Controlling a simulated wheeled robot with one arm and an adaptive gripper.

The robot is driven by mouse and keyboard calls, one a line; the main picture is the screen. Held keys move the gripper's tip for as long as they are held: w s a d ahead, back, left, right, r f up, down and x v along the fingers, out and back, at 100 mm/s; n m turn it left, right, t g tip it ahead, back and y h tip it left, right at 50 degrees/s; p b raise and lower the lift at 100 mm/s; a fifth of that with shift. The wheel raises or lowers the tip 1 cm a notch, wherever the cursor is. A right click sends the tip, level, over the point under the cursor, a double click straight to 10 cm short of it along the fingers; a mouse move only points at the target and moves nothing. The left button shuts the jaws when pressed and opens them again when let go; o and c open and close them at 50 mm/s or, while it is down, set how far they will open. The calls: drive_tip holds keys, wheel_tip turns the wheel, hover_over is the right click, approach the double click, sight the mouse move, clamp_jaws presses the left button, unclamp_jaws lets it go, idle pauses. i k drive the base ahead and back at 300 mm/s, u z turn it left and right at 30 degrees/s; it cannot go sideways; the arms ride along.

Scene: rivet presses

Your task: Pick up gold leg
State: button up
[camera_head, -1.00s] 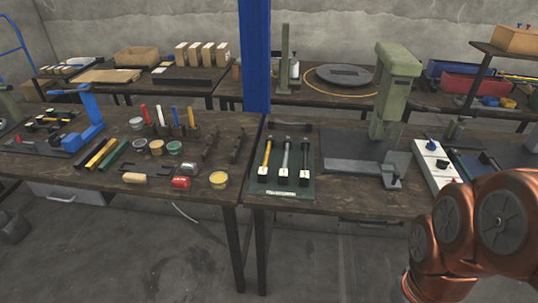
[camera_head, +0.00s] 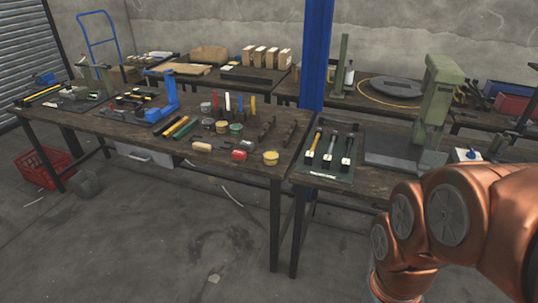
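A gold leg (camera_head: 316,142) lies at the left of a dark green mat (camera_head: 322,176) on the right-hand workbench. A silver leg (camera_head: 331,146) and a black leg (camera_head: 347,148) lie beside it in the same row. Each has a white piece at its near end. My copper arm fills the lower right of the view, apart from the mat. My gripper is outside the picture, so its state is hidden.
A green press (camera_head: 438,100) stands right of the mat. The left workbench (camera_head: 230,158) holds paint tins, colored bars and a blue press (camera_head: 165,95). A red crate (camera_head: 42,168) stands at left; the floor in front is mostly clear.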

sight(308, 156)
drive_tip(key=u, duration=1.4)
drive_tip(key=i, duration=1.65)
drive_tip(key=z, duration=0.65)
drive_tip(key=i, duration=0.9)
drive_tip(key=z, duration=0.9)
drive_tip(key=i, duration=0.25)
drive_tip(key=z, duration=0.35)
